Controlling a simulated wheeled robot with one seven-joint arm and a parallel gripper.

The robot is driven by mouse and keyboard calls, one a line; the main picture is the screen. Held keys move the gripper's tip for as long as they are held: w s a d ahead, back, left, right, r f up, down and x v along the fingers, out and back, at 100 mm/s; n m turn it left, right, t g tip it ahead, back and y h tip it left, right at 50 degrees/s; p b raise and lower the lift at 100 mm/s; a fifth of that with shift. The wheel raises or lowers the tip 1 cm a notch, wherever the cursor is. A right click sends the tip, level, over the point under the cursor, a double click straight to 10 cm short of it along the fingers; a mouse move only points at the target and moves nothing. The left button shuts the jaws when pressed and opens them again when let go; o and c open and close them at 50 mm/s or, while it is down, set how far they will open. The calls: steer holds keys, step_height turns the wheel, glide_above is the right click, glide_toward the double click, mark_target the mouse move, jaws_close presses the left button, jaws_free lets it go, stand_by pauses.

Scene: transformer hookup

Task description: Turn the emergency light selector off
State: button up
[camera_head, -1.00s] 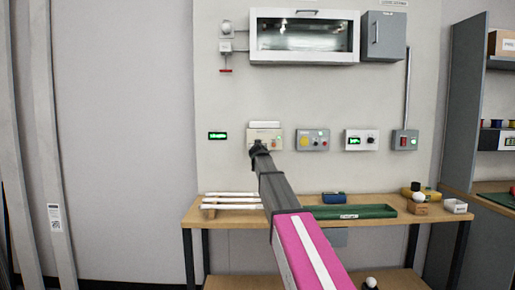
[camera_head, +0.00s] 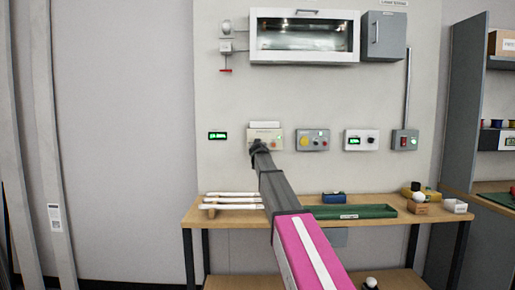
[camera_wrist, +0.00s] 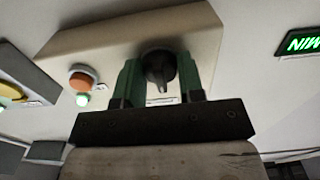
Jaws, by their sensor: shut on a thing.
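The selector is a dark round knob (camera_wrist: 158,68) with a pointer, on a beige control box (camera_wrist: 120,40). In the head view this box (camera_head: 274,132) is on the wall panel, partly hidden behind my arm. My gripper (camera_wrist: 160,76) has its two green fingers on either side of the knob, shut on it. In the head view my dark gripper (camera_head: 257,146) reaches the box's lower left.
A green lit sign (camera_head: 217,136) is on the wall left of the box. A box with a yellow button (camera_head: 312,140) and a meter box (camera_head: 361,140) are to the right.

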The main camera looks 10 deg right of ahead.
steer(key=shift+n, duration=0.3)
steer(key=n, duration=0.3)
steer(key=shift+n, duration=2.1)
steer(key=o, duration=0.9)
steer(key=shift+s, duration=0.15)
steer(key=s, duration=0.3)
steer(key=s+a, duration=0.1)
steer(key=s, duration=0.6)
steer(key=shift+s+a, duration=0.15)
steer(key=shift+s, duration=0.1)
